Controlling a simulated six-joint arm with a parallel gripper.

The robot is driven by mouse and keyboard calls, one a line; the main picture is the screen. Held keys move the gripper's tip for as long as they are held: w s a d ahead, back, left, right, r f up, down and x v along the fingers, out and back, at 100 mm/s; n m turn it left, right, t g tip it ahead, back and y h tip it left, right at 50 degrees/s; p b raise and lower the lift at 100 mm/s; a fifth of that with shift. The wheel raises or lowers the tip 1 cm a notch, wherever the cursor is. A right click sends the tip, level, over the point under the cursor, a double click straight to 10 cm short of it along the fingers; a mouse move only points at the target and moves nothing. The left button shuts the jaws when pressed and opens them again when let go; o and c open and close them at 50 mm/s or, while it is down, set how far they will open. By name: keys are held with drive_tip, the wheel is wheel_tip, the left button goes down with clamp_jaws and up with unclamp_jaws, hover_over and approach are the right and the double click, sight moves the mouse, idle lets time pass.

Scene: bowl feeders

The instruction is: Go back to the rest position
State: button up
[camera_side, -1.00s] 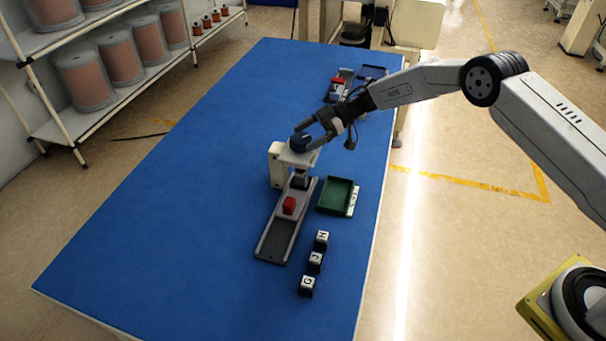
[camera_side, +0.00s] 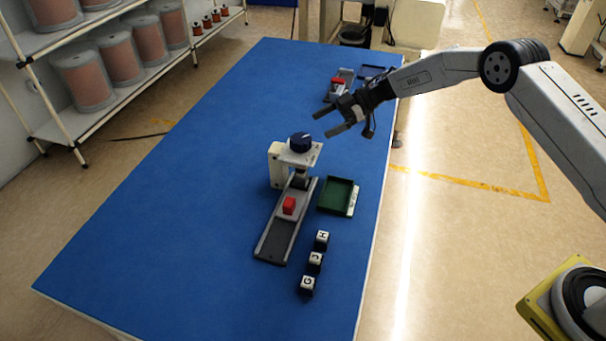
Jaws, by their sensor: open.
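My gripper (camera_side: 330,123) is open and empty above the blue table (camera_side: 180,190). Its two fingers point left and are apart from each other. It is up and to the right of the dark blue knob (camera_side: 300,142), which sits on top of the white press-like stand (camera_side: 278,165). The gripper does not touch the knob.
A green tray (camera_side: 337,193) stands right of the channel. Several lettered dark cubes (camera_side: 315,262) stand in a row in front of it. Another small fixture with a red part (camera_side: 337,80) is at the back. The table's left side is clear.

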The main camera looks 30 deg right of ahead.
drive_tip(key=w+d+r+m+t+h, duration=0.1)
drive_tip(key=w+r+m+t+h, duration=0.25)
drive_tip(key=r+t, duration=0.4)
drive_tip(key=s+d+r+m+t+h, duration=0.2)
drive_tip(key=s+d+r+m+h, duration=0.1)
drive_tip(key=s+d+m+h, duration=0.3)
drive_tip(key=s+f+m+g+h, duration=0.1)
drive_tip(key=s+f+m+g, duration=0.1)
drive_tip(key=s, duration=0.8)
drive_tip(key=s+d+f+m+g+h, duration=0.1)
drive_tip(key=s+f+m+g, duration=0.1)
drive_tip(key=s, duration=0.8)
drive_tip(key=s+d+f+m+g+h, duration=0.1)
drive_tip(key=s+f+m+g+h, duration=0.1)
drive_tip(key=s, duration=0.8)
drive_tip(key=m+g, duration=0.1)
drive_tip(key=g, duration=0.1)
drive_tip(key=shift+g, duration=0.35)
